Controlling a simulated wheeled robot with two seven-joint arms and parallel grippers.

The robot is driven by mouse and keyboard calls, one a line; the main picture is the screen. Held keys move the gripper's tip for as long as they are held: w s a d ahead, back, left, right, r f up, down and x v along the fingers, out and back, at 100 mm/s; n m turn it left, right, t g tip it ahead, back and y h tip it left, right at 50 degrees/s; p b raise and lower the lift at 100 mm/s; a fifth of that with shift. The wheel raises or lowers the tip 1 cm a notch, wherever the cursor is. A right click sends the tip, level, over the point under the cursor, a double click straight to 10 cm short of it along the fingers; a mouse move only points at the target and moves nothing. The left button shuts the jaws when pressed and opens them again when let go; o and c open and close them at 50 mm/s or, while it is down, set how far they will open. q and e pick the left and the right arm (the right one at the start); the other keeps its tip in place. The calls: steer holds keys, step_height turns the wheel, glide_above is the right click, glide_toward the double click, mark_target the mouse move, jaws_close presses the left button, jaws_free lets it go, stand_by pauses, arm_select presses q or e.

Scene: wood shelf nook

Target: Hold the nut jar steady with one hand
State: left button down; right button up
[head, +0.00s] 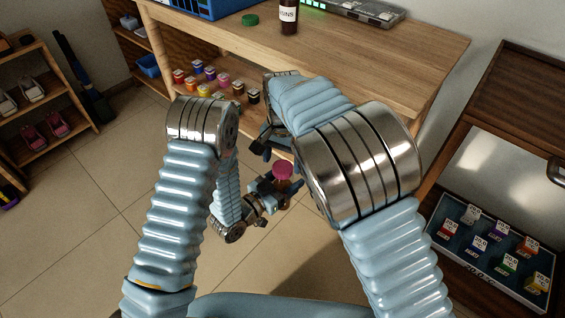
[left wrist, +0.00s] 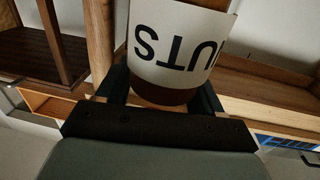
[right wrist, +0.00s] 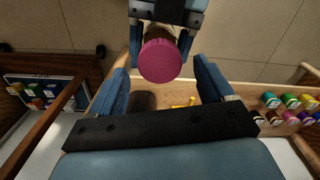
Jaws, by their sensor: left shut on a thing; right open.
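The nut jar has a round pink lid (head: 283,169) and a white label (left wrist: 180,50) reading "UTS" upside down in the left wrist view. My left gripper (head: 272,188) is shut around the jar, holding it in the air in front of the wooden table. My right gripper (head: 270,146) is open and close to the lid. In the right wrist view the pink lid (right wrist: 160,60) faces the camera beyond the spread right fingers (right wrist: 162,90), with nothing between those fingers. The left fingers grip the jar just behind the lid. Most of the jar is hidden in the head view.
The wooden table (head: 380,55) carries a dark labelled bottle (head: 288,18), a green lid (head: 250,20), a blue crate (head: 205,6) and a tray (head: 365,10). Small coloured jars (head: 215,80) stand on a shelf below. A tray of coloured boxes (head: 490,245) is at right.

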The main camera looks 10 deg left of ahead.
steer(key=shift+r, duration=1.15)
steer(key=shift+c, duration=0.4)
steer(key=n, duration=0.4)
steer(key=shift+s+r+n, duration=0.1)
steer(key=shift+s+n, duration=0.1)
steer(key=shift+n, duration=0.1)
steer(key=n, duration=0.2)
steer(key=shift+r+n, duration=0.25)
steer(key=shift+n, duration=0.15)
steer(key=n, duration=0.1)
steer(key=r+n, duration=0.1)
steer(key=n, duration=0.2)
steer(key=shift+w+r+n, duration=0.1)
steer(key=shift+r+n, duration=0.15)
steer(key=shift+n, duration=0.15)
steer(key=n, duration=0.1)
steer(key=r+n, duration=0.1)
steer(key=n, duration=0.1)
steer(key=shift+w+r, duration=0.1)
